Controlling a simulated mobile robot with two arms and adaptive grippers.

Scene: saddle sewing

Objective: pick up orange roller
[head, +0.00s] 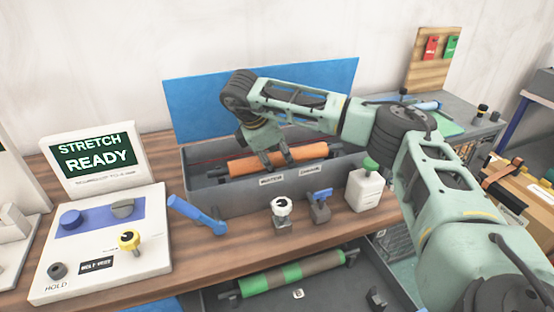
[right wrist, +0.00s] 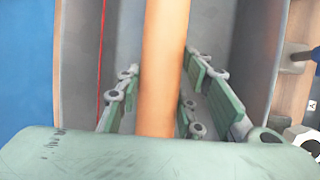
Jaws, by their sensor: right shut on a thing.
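The orange roller (head: 310,151) lies lengthwise in a grey tray-like station (head: 225,200) on the wooden bench, with a dark shaft end showing at its right. My right gripper (head: 276,160) reaches down over the roller's left half and is shut on it. In the right wrist view the roller (right wrist: 163,70) runs between the two green-padded fingers (right wrist: 160,100), with one finger on each side. The roller still sits low between the station's walls. My left gripper is not in view.
A control box (head: 98,240) and a "STRETCH READY" sign (head: 94,154) are at left. A green-brown roller (head: 292,272) lies below.

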